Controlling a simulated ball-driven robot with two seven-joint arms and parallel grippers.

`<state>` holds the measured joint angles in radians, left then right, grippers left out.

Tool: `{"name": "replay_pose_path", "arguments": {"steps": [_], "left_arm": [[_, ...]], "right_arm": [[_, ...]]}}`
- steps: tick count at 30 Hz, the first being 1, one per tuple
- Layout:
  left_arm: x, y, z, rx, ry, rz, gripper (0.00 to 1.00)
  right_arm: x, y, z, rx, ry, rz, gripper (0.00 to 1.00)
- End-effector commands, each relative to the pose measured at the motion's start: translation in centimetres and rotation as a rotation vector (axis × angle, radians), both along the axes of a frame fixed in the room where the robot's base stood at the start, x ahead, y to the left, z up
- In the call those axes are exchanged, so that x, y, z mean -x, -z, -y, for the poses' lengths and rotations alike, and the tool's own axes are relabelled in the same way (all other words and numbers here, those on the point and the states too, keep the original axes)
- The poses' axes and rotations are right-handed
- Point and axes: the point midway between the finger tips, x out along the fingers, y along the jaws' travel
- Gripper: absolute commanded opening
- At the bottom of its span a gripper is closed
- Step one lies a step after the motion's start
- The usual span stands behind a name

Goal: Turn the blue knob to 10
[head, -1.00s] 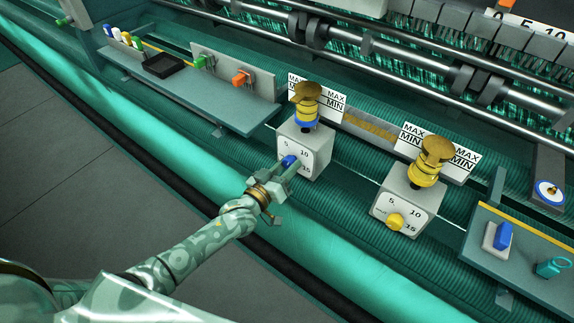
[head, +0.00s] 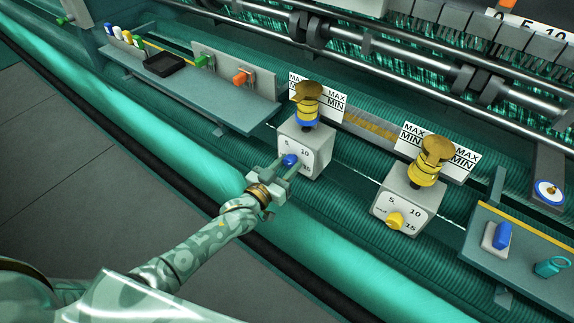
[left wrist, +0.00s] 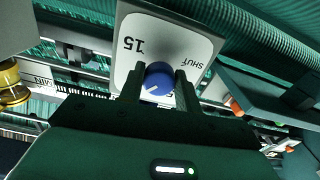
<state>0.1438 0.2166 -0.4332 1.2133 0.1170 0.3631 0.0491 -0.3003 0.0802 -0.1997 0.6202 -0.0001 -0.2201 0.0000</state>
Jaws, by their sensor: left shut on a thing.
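The blue knob (head: 290,160) sits on the front of the left grey box (head: 316,157), whose dial shows 5, 10 and 15. My left gripper (head: 285,163) is shut on it, a finger on each side. In the left wrist view the dial face (left wrist: 135,30) appears upside down, with 15 at left and SHUT at right. There the blue knob (left wrist: 158,78) is between the dark fingers (left wrist: 158,86). Its white mark points down and left, beyond the 15; the number there is hidden behind a finger. My right gripper is not in view.
A second grey box (head: 408,203) with a yellow knob (head: 395,220) stands to the right. Brass-topped yellow posts rise above both boxes. A shelf (head: 190,95) lies to the left, another (head: 520,262) at the right. The teal roll (head: 215,190) runs along the front.

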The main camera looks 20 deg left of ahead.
Motion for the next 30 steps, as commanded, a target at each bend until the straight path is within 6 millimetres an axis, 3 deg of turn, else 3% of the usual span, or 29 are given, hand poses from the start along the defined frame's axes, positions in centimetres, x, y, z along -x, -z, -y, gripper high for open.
{"name": "replay_pose_path", "arguments": {"steps": [4,5,7,16,20,30], "left_arm": [[0.2,0.3,0.0,-0.003,0.001,-0.007,0.11],[0.2,0.3,0.0,-0.003,0.001,-0.007,0.39],[0.1,0.3,0.0,-0.002,0.001,-0.007,0.55],[0.2,0.1,-0.1,0.000,0.000,-0.003,0.55],[1.5,0.2,-0.5,0.000,0.000,-0.004,0.55],[9.8,0.3,-3.5,-0.002,0.001,-0.007,0.55]], "right_arm": [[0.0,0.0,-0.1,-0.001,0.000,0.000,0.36],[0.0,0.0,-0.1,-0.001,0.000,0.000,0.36],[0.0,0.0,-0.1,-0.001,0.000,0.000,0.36],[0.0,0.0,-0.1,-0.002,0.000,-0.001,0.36],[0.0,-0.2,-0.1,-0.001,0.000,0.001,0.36],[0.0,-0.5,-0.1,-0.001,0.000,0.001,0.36]]}}
